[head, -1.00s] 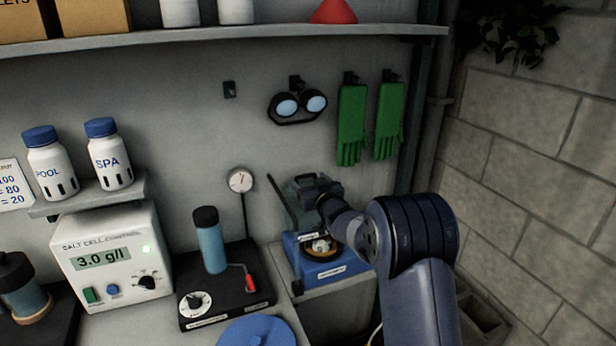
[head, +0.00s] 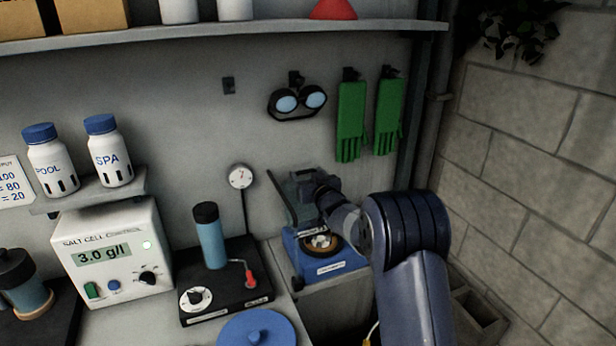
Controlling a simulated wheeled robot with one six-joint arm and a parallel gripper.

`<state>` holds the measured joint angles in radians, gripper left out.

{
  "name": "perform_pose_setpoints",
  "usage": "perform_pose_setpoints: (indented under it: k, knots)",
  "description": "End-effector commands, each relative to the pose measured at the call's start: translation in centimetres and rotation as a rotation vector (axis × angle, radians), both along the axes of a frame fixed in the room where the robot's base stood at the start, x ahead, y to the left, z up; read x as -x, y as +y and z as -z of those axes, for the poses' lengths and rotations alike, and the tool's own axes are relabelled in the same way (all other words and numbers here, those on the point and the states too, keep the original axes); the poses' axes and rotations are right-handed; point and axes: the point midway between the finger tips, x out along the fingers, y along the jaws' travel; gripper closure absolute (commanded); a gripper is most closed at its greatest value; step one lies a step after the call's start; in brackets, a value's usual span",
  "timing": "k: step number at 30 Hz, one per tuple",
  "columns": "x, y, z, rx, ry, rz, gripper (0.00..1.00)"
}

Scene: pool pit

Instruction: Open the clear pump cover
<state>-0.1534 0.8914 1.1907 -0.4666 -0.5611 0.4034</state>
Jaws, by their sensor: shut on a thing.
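The blue pump (head: 334,266) stands on a ledge right of the middle in the head view. Its clear cover (head: 288,188) is raised and tilted back toward the wall, and the round opening (head: 320,243) below it is uncovered. My gripper (head: 306,190) is shut on the upper part of the clear cover. The fingertips are dark and small here, so the exact contact is hard to see. My forearm hides the right side of the pump.
A black unit with a blue cylinder (head: 210,240) and red-handled lever stands left of the pump. A blue round lid (head: 257,330) lies in front. A gauge (head: 240,177), goggles (head: 297,103) and green gloves (head: 351,120) are on the wall behind. A block wall (head: 540,190) bounds the right.

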Motion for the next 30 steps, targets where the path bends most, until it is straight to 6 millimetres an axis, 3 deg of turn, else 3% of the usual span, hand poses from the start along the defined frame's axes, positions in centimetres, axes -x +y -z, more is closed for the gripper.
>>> perform_pose_setpoints:
  k: [5, 30]
  knots:
    - [0.1, 0.2, 0.0, 0.001, 0.000, -0.003, 0.77]
    - [2.6, -0.8, 0.4, -0.063, -0.151, -0.004, 0.77]
